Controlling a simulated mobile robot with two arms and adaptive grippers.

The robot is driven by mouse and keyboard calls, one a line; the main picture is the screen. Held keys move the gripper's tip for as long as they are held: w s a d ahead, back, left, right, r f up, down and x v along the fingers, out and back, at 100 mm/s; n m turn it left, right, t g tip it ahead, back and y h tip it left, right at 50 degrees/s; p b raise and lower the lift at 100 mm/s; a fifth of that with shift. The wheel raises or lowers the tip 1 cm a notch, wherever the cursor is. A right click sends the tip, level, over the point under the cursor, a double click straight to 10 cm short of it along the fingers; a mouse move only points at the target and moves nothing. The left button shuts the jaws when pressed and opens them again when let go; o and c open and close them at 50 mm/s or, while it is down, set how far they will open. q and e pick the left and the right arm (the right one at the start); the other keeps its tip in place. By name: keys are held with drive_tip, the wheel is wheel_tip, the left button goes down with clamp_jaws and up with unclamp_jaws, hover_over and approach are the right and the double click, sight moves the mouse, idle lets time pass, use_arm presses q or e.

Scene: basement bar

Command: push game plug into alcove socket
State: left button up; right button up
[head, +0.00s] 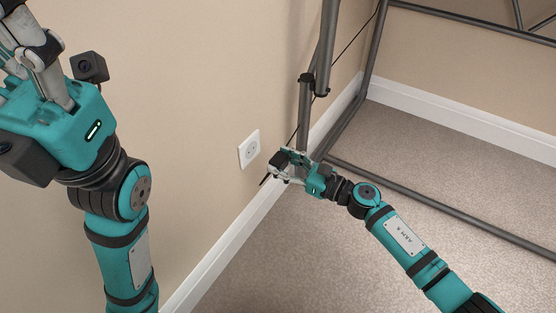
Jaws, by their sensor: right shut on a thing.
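The white socket (249,150) is set in the beige wall, left of the frame's middle, with its face clear. My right gripper (281,165) is just right of the socket, shut on the black game plug (278,159). The plug is small and partly hidden by the fingers. A gap shows between plug and socket in the picture; their depth apart is hard to judge. A thin black cable (345,51) runs from near the plug up to the right. My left gripper (25,32) is raised at the upper left, its fingertips cut off by the frame edge.
A dark metal frame (304,113) with upright posts and a low floor bar (440,207) stands behind and right of my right gripper. A white skirting board (232,240) runs along the wall below the socket. The carpet (310,255) is bare in front.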

sight(251, 148)
drive_tip(key=x, duration=0.5)
drive_tip(key=shift+w+a, duration=0.25)
drive_tip(key=shift+a, duration=0.1)
drive_tip(key=shift+w+a+b, duration=0.3)
drive_tip(key=shift+a+b, duration=0.15)
drive_tip(key=shift+b, duration=0.2)
idle(2.5)
drive_tip(key=o, duration=1.2)
drive_tip(key=shift+c, duration=0.2)
drive_tip(key=v, duration=1.2)
